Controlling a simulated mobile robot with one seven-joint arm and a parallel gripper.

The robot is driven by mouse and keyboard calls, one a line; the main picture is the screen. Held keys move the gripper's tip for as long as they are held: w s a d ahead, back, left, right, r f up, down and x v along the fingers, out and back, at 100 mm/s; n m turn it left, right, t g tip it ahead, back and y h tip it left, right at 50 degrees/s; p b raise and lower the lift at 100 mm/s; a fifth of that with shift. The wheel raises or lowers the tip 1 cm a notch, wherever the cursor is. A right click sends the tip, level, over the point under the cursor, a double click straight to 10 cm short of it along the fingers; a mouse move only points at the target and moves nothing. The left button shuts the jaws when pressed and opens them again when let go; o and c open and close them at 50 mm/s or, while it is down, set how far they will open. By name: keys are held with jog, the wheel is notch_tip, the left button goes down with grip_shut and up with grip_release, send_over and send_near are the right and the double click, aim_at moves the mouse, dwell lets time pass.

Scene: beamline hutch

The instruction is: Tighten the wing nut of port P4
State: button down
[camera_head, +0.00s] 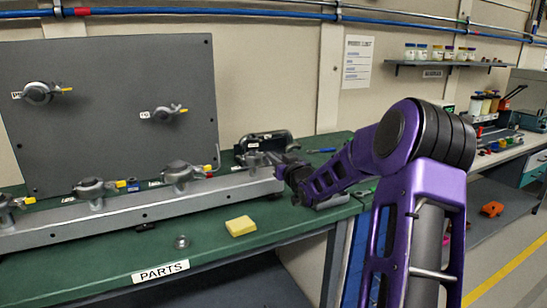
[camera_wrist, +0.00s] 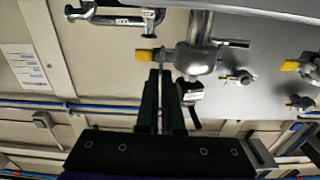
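A grey rail (camera_head: 140,208) carries several metal port clamps with yellow-tipped ends, including one at its middle (camera_head: 182,174). Port labels are too small to read, so I cannot tell which is P4. My gripper (camera_head: 283,172) is by the right end of the rail in the head view; its fingers are not clear there. In the wrist view, my gripper (camera_wrist: 161,74) has its two fingers close together, with a narrow gap. Their tips are just below a round metal clamp (camera_wrist: 197,58) with a yellow tip (camera_wrist: 146,55). Whether they touch or grip it is unclear.
A grey upright panel (camera_head: 110,110) with two more clamps stands behind the rail. A yellow block (camera_head: 241,226) and a small metal part (camera_head: 182,242) lie on the green bench (camera_head: 285,225) in front. A dark bracket-like object (camera_head: 264,142) stands behind the rail's right end.

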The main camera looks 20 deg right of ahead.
jog(key=f+m+p, duration=0.1)
jog(key=m+p, duration=0.1)
jog(key=m, duration=0.6)
jog(key=d+f+m+p, duration=0.1)
jog(key=m+p, duration=0.2)
jog(key=m, duration=0.5)
jog(key=f+m+p, duration=0.1)
jog(key=m+p, duration=0.1)
jog(key=m, duration=0.6)
jog(key=shift+d, duration=0.25)
jog(key=shift+m, duration=0.3)
jog(key=c, duration=1.3)
grip_release()
jog(key=shift+s, duration=0.1)
jog(key=s, duration=1.7)
jog(key=shift+s+d+p, duration=0.15)
jog(key=shift+d+p, duration=0.1)
jog(key=shift+p, duration=0.05)
